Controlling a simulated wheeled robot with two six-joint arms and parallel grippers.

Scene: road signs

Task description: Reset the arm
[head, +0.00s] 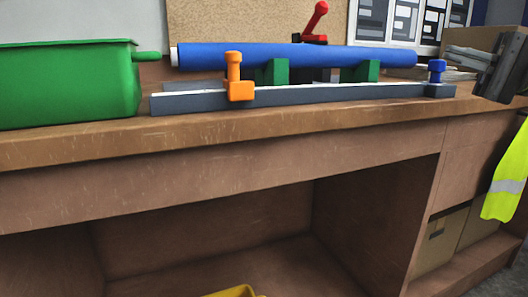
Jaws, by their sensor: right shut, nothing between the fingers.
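My right gripper (472,57) is at the right edge of the head view, grey and dark. It is shut and empty, near the right end of the workbench (220,137) and to the right of the blue clamp piece. My left gripper is not in view. A blue tube (300,57) lies across two green supports (273,72) on a long grey rail fixture (330,97), apart from my right gripper. An orange clamp piece (236,83) stands at the rail's left and a blue clamp piece (437,74) at its right end.
A green bin (65,85) stands on the bench at the left. A red-handled tool (314,22) stands behind the tube. A yellow high-visibility vest (508,180) hangs at the right. Cardboard boxes (440,242) sit on a shelf below. A yellow edge (236,291) shows at the bottom.

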